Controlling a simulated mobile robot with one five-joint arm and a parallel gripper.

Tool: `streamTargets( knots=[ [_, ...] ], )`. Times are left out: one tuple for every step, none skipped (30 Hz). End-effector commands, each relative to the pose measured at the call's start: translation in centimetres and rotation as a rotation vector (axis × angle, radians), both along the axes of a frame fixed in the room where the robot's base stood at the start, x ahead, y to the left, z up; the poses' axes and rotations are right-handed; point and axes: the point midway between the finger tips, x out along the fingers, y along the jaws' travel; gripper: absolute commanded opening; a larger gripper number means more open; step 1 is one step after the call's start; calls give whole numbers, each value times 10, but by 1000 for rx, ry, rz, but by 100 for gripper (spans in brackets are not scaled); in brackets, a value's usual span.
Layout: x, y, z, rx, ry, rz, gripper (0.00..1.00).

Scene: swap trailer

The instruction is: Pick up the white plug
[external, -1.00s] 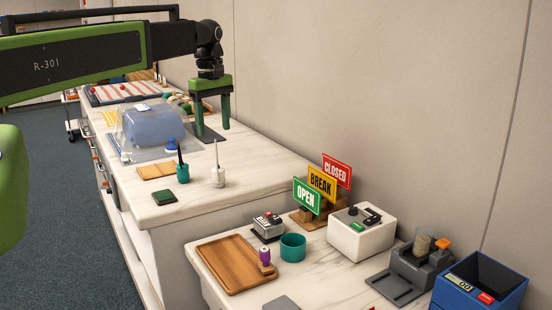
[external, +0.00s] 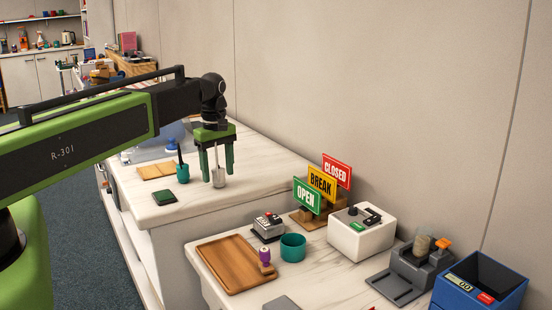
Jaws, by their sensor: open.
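A small white piece with a thin upright stem, which looks like the white plug (external: 219,180), stands on the upper counter. My gripper (external: 217,174) points straight down with its two green fingers apart. In this view one finger is to the left of the white piece and one to the right. The stem's upper part is hidden behind or between the fingers. I cannot tell from this one angle whether the fingers are truly around it or touch it.
A teal pot (external: 183,176) with a dark handle stands close to the left finger. A wooden board (external: 156,171) and a dark green pad (external: 164,197) lie nearby. The lower counter holds a wooden tray (external: 231,268), signs and boxes. Counter right of my gripper is clear.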

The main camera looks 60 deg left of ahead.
Motion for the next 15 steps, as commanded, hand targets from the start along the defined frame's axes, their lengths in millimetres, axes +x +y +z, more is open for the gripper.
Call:
streamTargets(
  knots=[
    [0,0,-11,0,0,0,61],
    [0,0,-11,0,0,0,61],
    [0,0,-10,0,0,0,61],
    [0,0,-8,0,0,0,61],
    [0,0,-7,0,0,0,61],
    [0,0,-7,0,0,0,61],
    [0,0,-7,0,0,0,61],
    [0,0,-7,0,0,0,60],
    [0,0,-7,0,0,0,55],
    [0,0,-7,0,0,0,51],
    [0,0,-7,0,0,0,47],
    [0,0,-7,0,0,0,42],
    [0,0,-7,0,0,0,38],
    [0,0,-7,0,0,0,34],
    [0,0,-7,0,0,0,28]
  ],
)
